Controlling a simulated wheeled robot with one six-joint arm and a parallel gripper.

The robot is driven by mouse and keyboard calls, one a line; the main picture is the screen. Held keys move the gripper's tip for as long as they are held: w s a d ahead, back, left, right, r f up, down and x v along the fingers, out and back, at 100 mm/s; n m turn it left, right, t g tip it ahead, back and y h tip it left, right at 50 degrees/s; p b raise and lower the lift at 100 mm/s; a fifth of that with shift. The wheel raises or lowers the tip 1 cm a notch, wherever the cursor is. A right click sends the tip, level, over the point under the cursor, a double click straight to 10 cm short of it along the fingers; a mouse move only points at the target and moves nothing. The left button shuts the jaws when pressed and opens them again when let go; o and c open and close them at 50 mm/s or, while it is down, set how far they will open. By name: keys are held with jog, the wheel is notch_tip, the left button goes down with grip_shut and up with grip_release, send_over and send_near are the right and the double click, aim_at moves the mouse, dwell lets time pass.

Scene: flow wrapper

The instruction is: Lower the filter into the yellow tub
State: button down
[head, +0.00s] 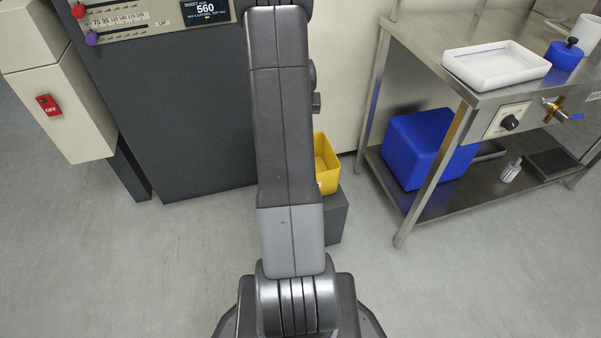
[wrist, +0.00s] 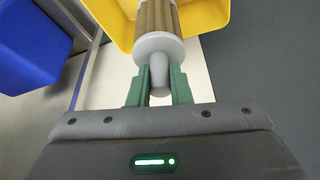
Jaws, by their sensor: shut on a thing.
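The filter (wrist: 158,42) shows in the wrist view as a tan pleated cylinder with a light grey end cap and a rounded grey knob. My gripper (wrist: 160,88) has its green fingers shut on that knob. The yellow tub (wrist: 211,15) lies past the filter in the wrist view, and the filter's far end overlaps its opening. Whether the filter is inside the tub or above it, I cannot tell. In the head view the yellow tub (head: 327,165) stands on a dark grey block, partly hidden behind my arm. My gripper and the filter are hidden there.
A steel bench (head: 437,75) stands to the right, with a white tray (head: 496,66) on top and a blue bin (head: 417,150) on its lower shelf. A dark grey machine cabinet (head: 180,110) stands to the left. The floor in front is clear.

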jog(key=shift+f+b, duration=4.65)
jog(key=shift+f, duration=1.8)
jog(key=shift+f+b, duration=1.85)
jog(key=shift+f, duration=0.6)
jog(key=c, duration=1.3)
grip_release()
jog(key=shift+o, duration=0.2)
jog(key=p+v, duration=0.5)
jog(key=v, duration=0.8)
jog(key=shift+r, duration=0.35)
